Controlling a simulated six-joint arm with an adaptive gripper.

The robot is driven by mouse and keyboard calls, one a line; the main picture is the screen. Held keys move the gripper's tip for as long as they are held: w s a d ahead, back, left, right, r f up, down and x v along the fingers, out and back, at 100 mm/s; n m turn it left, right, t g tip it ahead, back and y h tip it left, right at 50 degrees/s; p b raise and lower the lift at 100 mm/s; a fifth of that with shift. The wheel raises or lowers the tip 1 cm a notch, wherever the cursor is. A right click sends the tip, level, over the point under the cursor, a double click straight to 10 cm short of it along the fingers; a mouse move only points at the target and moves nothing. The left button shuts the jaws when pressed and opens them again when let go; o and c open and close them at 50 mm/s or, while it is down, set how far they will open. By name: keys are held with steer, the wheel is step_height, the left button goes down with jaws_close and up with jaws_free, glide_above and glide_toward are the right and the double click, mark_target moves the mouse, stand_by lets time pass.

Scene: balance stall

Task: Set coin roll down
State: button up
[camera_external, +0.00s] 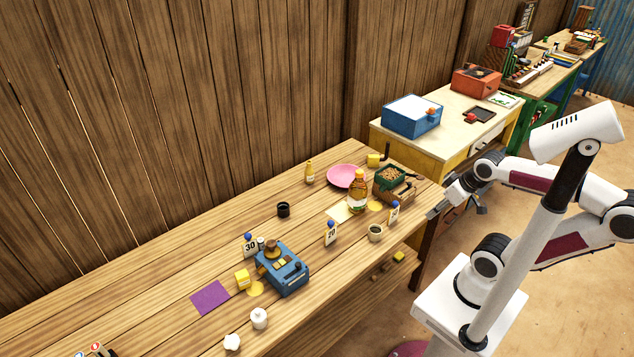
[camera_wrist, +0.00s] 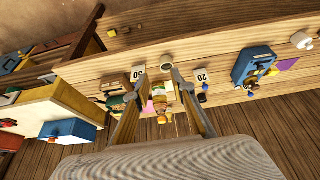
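My gripper (camera_external: 462,207) is in the air beyond the right end of the wooden stall table (camera_external: 150,290). In the wrist view its two fingers (camera_wrist: 157,76) are spread apart, with nothing seen held between them. The amber bottle (camera_wrist: 160,98) showing between them stands on the table further off; it also shows in the external view (camera_external: 357,194). I cannot pick out a coin roll with certainty. A small upright cylinder (camera_external: 261,243) stands behind the blue balance scale (camera_external: 284,272), too small to identify.
Number tags (camera_external: 331,233), a small cup (camera_external: 375,233), a black cup (camera_external: 283,210), a pink plate (camera_external: 343,176) and a green box (camera_external: 389,178) stand on the table. A purple cloth (camera_external: 211,297) lies left of the scale. Bare wood shows along the back left.

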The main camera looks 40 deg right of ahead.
steer(key=w+a+f+n+t+h, duration=0.15)
steer(key=w+f, duration=0.45)
steer(key=w, duration=1)
steer(key=w+d+f+n+g, duration=0.1)
steer(key=w+f+n, duration=0.35)
steer(key=w, duration=1.25)
steer(key=w+a+f+n+t+y, duration=0.1)
steer(key=w+a+f+y, duration=0.1)
steer(key=w+a, duration=0.3)
steer(key=w+a+f+n+t+y, duration=0.1)
steer(key=w+a+f+n+y, duration=0.1)
steer(key=w+a+f, duration=0.3)
steer(key=w+a+f+n+t+y, duration=0.1)
steer(key=w+a+f+y, duration=0.2)
steer(key=w+a, duration=0.3)
steer(key=shift+w+a+f+y, duration=0.1)
steer(key=shift+a+y, duration=0.25)
steer(key=shift+a, duration=0.85)
steer(key=shift+a+f+y, duration=0.1)
steer(key=shift+a+y, duration=0.2)
steer(key=shift+a, duration=0.85)
steer(key=s+a+r+n+g+y, duration=0.1)
steer(key=s+a+r+y, duration=0.1)
steer(key=a, duration=0.3)
steer(key=s+a+r+n+g+y, duration=0.2)
steer(key=a+r+y, duration=0.2)
steer(key=a+r, duration=0.1)
steer(key=shift+s, duration=0.25)
